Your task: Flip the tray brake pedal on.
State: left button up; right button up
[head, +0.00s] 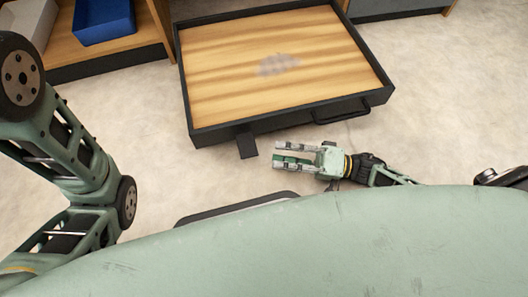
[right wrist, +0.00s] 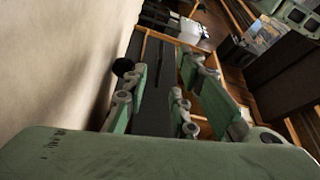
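The tray (head: 280,68) is a wide, shallow box with a wooden bottom and a dark rim, low over the floor. A small dark pedal (head: 247,146) sticks out from its front edge, left of the middle. My right gripper (head: 277,155) is just right of the pedal, apart from it, its fingers pointing left. The fingers are open and nothing shows between them in the head view. In the right wrist view my right gripper (right wrist: 163,78) has its fingers apart, with a dark surface beyond; I cannot tell which part that is. My left gripper is out of view.
A dark handle (head: 343,113) sticks out from the tray's front, right of the pedal. A wooden shelf (head: 120,45) with a blue bin (head: 103,20) stands at the upper left. Pale bare floor (head: 440,95) lies around the tray.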

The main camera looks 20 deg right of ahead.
jog(key=shift+v, duration=1.3)
jog(key=p, duration=0.2)
send_near(246, 150)
jog(key=shift+x, duration=1.1)
jog(key=shift+w+a+f+b, duration=0.15)
jog(key=shift+a+f+b, duration=0.15)
jog(key=shift+b, duration=0.15)
jog(key=b+x, duration=0.3)
jog(key=x, duration=0.3)
jog(key=shift+w+a+r, duration=0.15)
jog(key=shift+w+a, duration=0.05)
jog(key=shift+a, duration=0.35)
